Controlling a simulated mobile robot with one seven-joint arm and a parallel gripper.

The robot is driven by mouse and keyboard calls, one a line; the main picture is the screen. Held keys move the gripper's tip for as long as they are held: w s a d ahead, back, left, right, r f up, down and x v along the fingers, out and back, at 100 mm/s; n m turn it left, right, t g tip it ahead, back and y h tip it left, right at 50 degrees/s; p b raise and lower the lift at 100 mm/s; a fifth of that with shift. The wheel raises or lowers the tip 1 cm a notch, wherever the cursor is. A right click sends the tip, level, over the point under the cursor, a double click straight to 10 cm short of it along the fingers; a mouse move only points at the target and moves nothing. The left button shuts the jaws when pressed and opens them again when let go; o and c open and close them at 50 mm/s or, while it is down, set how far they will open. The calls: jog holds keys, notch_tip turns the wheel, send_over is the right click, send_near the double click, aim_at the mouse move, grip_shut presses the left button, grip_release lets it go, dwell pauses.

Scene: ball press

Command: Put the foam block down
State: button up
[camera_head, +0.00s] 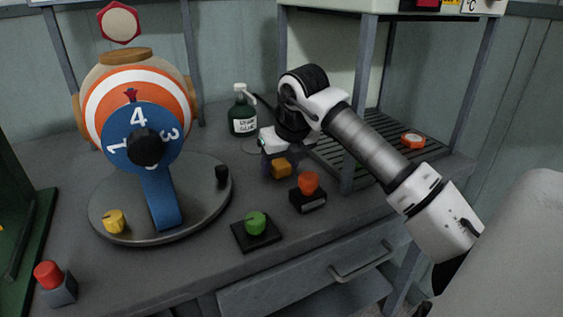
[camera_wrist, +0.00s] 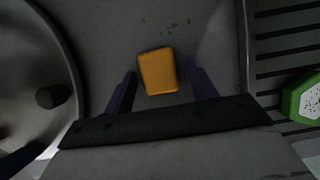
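The foam block (camera_head: 281,168) is a small orange-yellow block on the grey tabletop, below my gripper (camera_head: 276,165) in the head view. In the wrist view the foam block (camera_wrist: 158,71) lies between the two dark fingers of my gripper (camera_wrist: 161,82). Clear gaps show between the block and both fingers, so my gripper is open and not holding it. Part of the block's surroundings in the head view is hidden by the hand.
An orange knob (camera_head: 309,183) and a green knob (camera_head: 256,223) stand in front. A dark green pump bottle (camera_head: 243,113) is behind. The dial machine's round base (camera_head: 111,199) is at left. A slatted rack (camera_head: 385,155) stands at right.

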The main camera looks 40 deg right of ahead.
jog(key=shift+r, duration=0.25)
jog(key=p+v, duration=0.1)
jog(key=v, duration=1.1)
jog(key=shift+f, duration=0.1)
